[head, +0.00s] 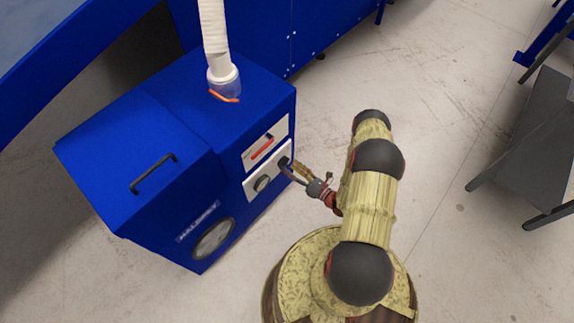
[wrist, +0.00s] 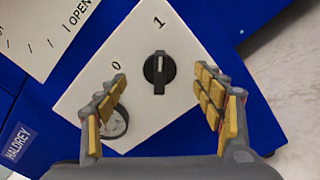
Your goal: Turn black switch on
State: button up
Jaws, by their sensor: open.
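The black switch (wrist: 159,72) is a round knob with a raised ridge on a white panel (wrist: 190,50) marked 0 and 1.
A round gauge (wrist: 114,122) sits on the same panel, partly behind my left finger. A scale plate (wrist: 35,35) reading OPEN is beside it. A white hose (head: 214,40) rises from the machine. Clear floor lies to the right; a grey table (head: 530,140) stands further off.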

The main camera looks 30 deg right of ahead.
jog(key=shift+v, duration=2.75)
jog(key=s+a+n+g+y, duration=0.3)
jog(key=s+a+n+y, duration=0.15)
jog(key=a, duration=0.35)
jog(key=s+a+r+n+g+y, duration=0.4)
jog(key=s+r+n+g, duration=0.1)
jog(key=r+n+g, duration=0.35)
jog(key=s+d+r+n+g+h+p, duration=0.2)
jog(key=s+r+n+g+h, duration=0.3)
jog(key=r+n, duration=0.8)
jog(key=s+d+r+n+g+h+p, duration=0.2)
jog(key=r+n+h, duration=0.45)
jog(key=r, duration=1.15)
jog(key=a+r+n+t+h+p, duration=0.1)
jog(key=a+r+n+t, duration=0.2)
jog(key=r, duration=0.9)
jog(key=a+r+n+t+h+p, duration=0.2)
jog(key=a+r+n+t, duration=0.2)
jog(key=r, duration=0.8)
jog(key=shift+s+r+n, duration=0.2)
jog(key=shift+s+n, duration=0.1)
jog(key=shift+n, duration=0.05)
